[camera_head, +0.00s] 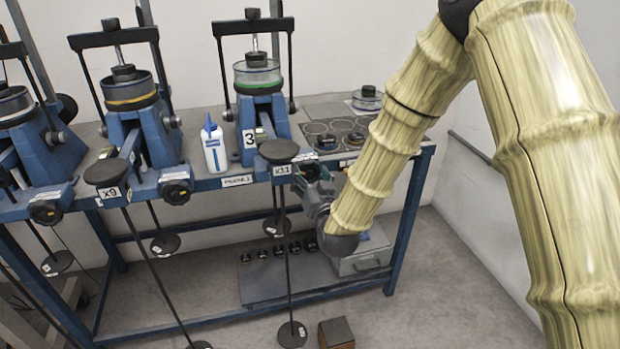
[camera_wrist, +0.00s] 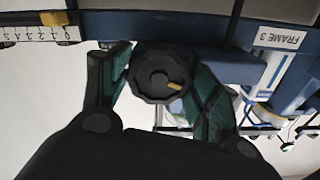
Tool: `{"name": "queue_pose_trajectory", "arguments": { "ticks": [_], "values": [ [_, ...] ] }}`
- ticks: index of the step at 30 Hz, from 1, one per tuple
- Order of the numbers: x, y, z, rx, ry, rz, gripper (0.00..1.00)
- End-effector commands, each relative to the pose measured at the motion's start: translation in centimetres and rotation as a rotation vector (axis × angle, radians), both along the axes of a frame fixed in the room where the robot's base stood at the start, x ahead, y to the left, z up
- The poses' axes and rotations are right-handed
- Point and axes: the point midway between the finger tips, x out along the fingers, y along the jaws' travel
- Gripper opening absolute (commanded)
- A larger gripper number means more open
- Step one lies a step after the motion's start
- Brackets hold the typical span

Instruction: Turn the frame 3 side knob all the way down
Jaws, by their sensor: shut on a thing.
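Frame 3 (camera_head: 262,108) is the blue lever frame with the "3" plate, at the centre of the bench in the head view. Its dark, ridged side knob (camera_head: 311,171) is on the frame's right side, partly covered by my gripper (camera_head: 316,188). In the wrist view the knob (camera_wrist: 160,75) sits between my two green-lined fingers, one on each side. My gripper (camera_wrist: 158,82) is shut on the knob. A short yellow mark on the knob's face points to the lower right in the wrist view.
Frame 3's hanger rod passes just left of my gripper, below a round dark weight (camera_head: 279,151). A white bottle (camera_head: 214,150) stands left of frame 3. A grey box (camera_head: 362,257) sits on the lower shelf. The floor at right is clear.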

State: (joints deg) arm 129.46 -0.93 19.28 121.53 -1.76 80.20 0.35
Motion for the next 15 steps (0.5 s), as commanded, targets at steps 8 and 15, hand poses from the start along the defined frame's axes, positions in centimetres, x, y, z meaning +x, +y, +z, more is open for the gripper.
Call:
{"name": "queue_pose_trajectory", "arguments": {
  "ticks": [8,15],
  "values": [
    [-0.06,-0.01,-0.17,-0.104,-0.025,0.001,0.38],
    [-0.06,-0.07,-0.21,-0.131,-0.031,0.000,0.38]
  ]
}}
